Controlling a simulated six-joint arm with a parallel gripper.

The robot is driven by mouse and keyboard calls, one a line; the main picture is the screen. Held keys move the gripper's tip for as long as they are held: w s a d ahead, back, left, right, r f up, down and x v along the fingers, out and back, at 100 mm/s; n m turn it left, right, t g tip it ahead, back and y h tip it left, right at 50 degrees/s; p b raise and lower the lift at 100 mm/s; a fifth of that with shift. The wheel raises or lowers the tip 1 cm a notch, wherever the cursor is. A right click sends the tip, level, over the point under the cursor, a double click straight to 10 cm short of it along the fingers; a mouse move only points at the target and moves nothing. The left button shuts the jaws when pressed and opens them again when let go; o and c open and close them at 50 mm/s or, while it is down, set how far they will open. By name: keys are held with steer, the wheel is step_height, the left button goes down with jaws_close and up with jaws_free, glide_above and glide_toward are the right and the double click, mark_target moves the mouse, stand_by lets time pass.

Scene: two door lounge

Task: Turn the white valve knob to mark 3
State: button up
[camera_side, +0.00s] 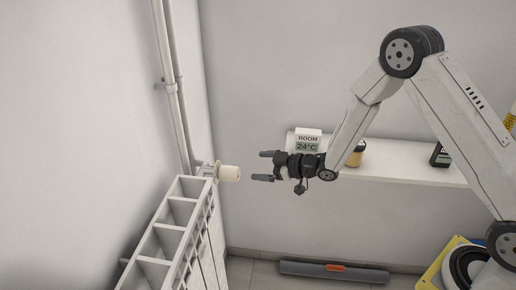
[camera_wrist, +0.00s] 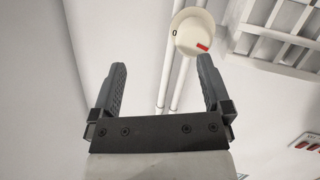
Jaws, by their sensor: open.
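The white valve knob (camera_side: 229,173) sticks out from the pipe fitting at the top end of the radiator in the side view. In the wrist view the knob (camera_wrist: 192,34) shows a "0" on its face and a red mark near its lower right edge. No 3 is readable on it. My gripper (camera_side: 262,166) is open and empty, to the right of the knob with a gap between them. In the wrist view my gripper (camera_wrist: 160,72) has its fingers spread, and the knob appears beyond the right fingertip, off centre.
The white radiator (camera_side: 180,215) stands below the knob, with pipes (camera_side: 170,85) rising along the wall. Behind my gripper a shelf (camera_side: 400,171) holds a room display (camera_side: 308,141) reading 24°C and a jar (camera_side: 356,154). A grey roll-like object (camera_side: 333,273) lies on the floor.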

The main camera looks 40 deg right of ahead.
mark_target(239, 175)
steer(key=shift+s+a+f+n+y, duration=0.2)
steer(key=shift+a+f+n+y, duration=0.2)
steer(key=shift+y, duration=0.35)
steer(key=shift+s+a+f+n+y, duration=0.2)
steer(key=shift+a+n+y, duration=0.25)
steer(key=shift+y, duration=0.35)
steer(key=shift+s+a+f+n+y, duration=0.15)
steer(key=shift+a+f+n+y, duration=0.3)
steer(key=shift+y, duration=0.3)
steer(key=shift+x, duration=3.9)
steer(key=c, duration=1.3)
